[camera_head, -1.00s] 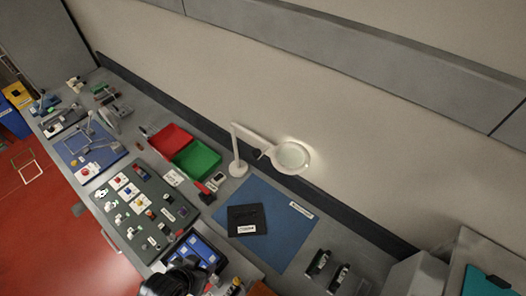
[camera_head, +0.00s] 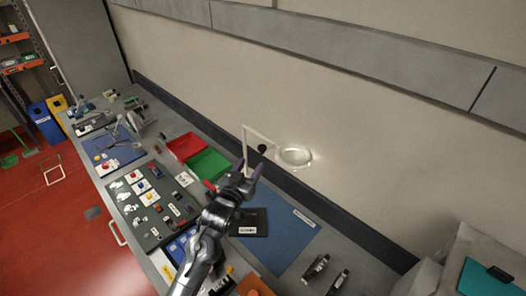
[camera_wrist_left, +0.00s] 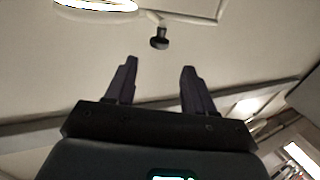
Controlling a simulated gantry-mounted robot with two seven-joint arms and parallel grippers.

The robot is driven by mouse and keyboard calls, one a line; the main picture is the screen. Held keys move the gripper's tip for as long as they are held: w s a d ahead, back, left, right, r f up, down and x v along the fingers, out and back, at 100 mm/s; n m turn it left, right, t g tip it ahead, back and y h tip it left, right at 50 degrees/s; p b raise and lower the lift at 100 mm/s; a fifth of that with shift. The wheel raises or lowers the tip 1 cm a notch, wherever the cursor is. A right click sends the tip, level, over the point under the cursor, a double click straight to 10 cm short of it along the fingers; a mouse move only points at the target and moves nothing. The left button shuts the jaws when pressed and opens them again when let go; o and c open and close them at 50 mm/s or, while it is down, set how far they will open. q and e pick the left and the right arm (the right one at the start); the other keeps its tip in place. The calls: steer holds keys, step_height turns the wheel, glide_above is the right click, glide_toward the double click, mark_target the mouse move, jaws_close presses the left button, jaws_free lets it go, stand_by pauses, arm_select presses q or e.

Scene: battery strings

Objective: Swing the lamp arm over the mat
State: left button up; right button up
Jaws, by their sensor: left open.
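The white lamp has a lit ring head (camera_head: 295,156) at the end of its arm, which reaches right from an upright post near the wall. A black knob (camera_head: 262,149) hangs under the arm; it also shows in the left wrist view (camera_wrist_left: 160,42). The blue mat (camera_head: 290,232) lies on the bench in front of the lamp head. My left gripper (camera_head: 249,167) is open and empty, just below and in front of the knob. In the left wrist view, the knob is beyond the open fingers (camera_wrist_left: 157,78), apart from them. My gripper hides the lamp's base. My right gripper is not in view.
A black pad (camera_head: 250,224) lies on the mat, partly behind my left arm. Red (camera_head: 184,145) and green (camera_head: 209,165) bins stand left of the lamp. Two small dark devices (camera_head: 316,267) stand right of the mat. The wall is close behind the lamp.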

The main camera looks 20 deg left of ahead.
mark_target(261, 149)
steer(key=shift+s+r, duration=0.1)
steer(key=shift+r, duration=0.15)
arm_select(q)
steer(key=w, duration=0.3)
steer(key=w+p, duration=0.1)
steer(key=w, duration=0.3)
steer(key=w+p, duration=0.1)
steer(key=w, duration=0.2)
steer(key=shift+w+d+r, duration=0.1)
steer(key=shift+w+d, duration=0.15)
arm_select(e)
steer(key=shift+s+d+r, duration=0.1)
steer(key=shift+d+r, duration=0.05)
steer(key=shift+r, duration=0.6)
arm_select(q)
jaws_close()
